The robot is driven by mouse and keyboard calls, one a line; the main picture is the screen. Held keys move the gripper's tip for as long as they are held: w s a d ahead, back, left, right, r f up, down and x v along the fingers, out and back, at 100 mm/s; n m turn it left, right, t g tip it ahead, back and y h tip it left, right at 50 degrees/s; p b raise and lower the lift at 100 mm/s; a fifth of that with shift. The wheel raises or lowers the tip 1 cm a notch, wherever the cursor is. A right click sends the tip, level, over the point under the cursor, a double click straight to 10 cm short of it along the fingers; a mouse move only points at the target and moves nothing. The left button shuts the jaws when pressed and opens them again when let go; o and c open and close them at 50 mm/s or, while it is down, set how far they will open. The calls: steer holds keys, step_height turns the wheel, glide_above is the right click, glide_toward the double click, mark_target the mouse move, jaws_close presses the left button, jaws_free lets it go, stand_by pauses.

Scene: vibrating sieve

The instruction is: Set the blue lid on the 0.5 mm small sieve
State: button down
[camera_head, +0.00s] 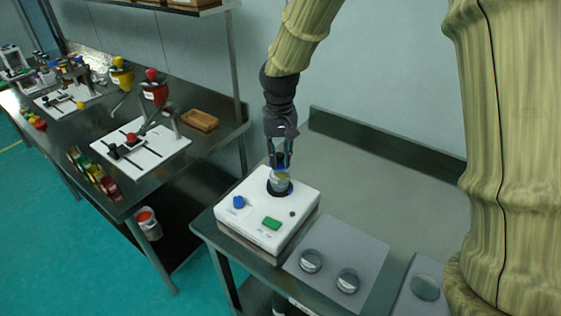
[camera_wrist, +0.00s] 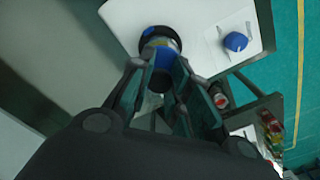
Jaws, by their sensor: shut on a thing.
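My gripper (camera_head: 280,155) points down over the white sieve shaker (camera_head: 259,219) and is shut on the blue lid. In the wrist view the blue lid (camera_wrist: 163,57) shows between the fingers of my gripper (camera_wrist: 172,85). A small metal sieve stack (camera_head: 280,183) sits in the dark round seat on top of the shaker, directly below the fingers. The lid is at or just above the top of the stack; I cannot tell whether they touch. The fingers hide much of the lid. No 0.5 mm marking is legible.
The shaker has a blue knob (camera_head: 239,202) and a green button (camera_head: 271,223). Two round metal pieces (camera_head: 311,261) lie on a grey mat (camera_head: 338,240) at the right. Another disc (camera_head: 425,288) lies further right. The metal table (camera_head: 372,178) behind is clear.

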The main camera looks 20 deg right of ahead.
mark_target(280, 162)
steer(key=shift+f+p, duration=0.55)
steer(key=shift+f, duration=1.05)
steer(key=c, duration=1.3)
jaws_free()
step_height(280, 162, up, 12)
steer(key=b, duration=0.3)
steer(key=shift+w, duration=0.1)
